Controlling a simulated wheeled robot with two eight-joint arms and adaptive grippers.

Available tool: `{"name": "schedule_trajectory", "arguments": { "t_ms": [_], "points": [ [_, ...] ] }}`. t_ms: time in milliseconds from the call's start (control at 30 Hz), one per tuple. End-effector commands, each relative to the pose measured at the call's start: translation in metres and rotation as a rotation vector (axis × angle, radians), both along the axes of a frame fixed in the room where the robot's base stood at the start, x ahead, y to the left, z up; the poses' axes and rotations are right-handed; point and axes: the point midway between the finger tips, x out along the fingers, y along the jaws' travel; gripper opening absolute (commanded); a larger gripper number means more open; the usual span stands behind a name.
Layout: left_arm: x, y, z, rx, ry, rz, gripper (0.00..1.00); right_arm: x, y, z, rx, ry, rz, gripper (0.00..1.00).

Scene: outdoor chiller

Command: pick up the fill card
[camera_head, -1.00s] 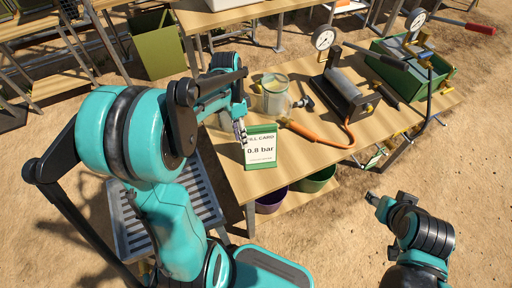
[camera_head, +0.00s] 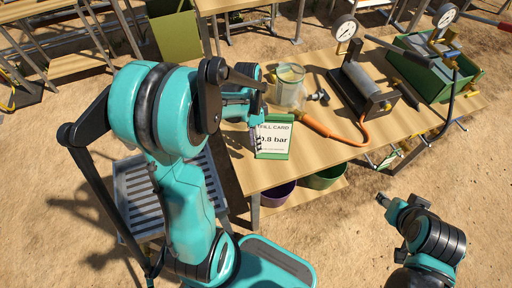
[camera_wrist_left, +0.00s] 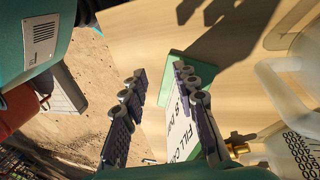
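The fill card (camera_head: 274,140), a white sheet reading 0.8 bar in a green frame, stands at the near edge of the wooden table. My left gripper (camera_head: 256,138) is at the card's left edge and covers part of its lettering. In the left wrist view my left gripper (camera_wrist_left: 160,105) has its two fingers apart. There the card (camera_wrist_left: 180,132) lies by the right finger, partly hidden behind it, with some of its face showing between the fingers. Contact cannot be told. My right gripper (camera_head: 387,202) is low at the right, away from the table, small and unclear.
A clear jar (camera_head: 289,86) stands behind the card, beside an orange-handled tool (camera_head: 318,127) with a hose. A pump with a gauge (camera_head: 361,84) and a green toolbox (camera_head: 428,76) are farther right. A purple bin (camera_head: 277,194) and green bin (camera_head: 322,177) sit below.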

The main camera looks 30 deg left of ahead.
Motion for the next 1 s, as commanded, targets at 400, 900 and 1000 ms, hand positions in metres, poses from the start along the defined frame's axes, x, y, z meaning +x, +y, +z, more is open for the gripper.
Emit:
{"name": "schedule_trajectory", "arguments": {
  "t_ms": [400,900,1000],
  "points": [
    [0.0,0.0,0.001,0.0,0.0,0.0,0.04,0.0,0.0,0.001,0.0,0.0,0.0,0.45],
    [0.0,0.001,0.004,0.0,0.0,0.0,0.29,0.0,0.0,0.002,0.0,0.0,0.0,0.45],
    [0.002,0.003,0.014,0.0,0.0,0.0,0.29,0.0,0.0,0.006,0.0,0.0,0.0,0.45]
  ]
}}
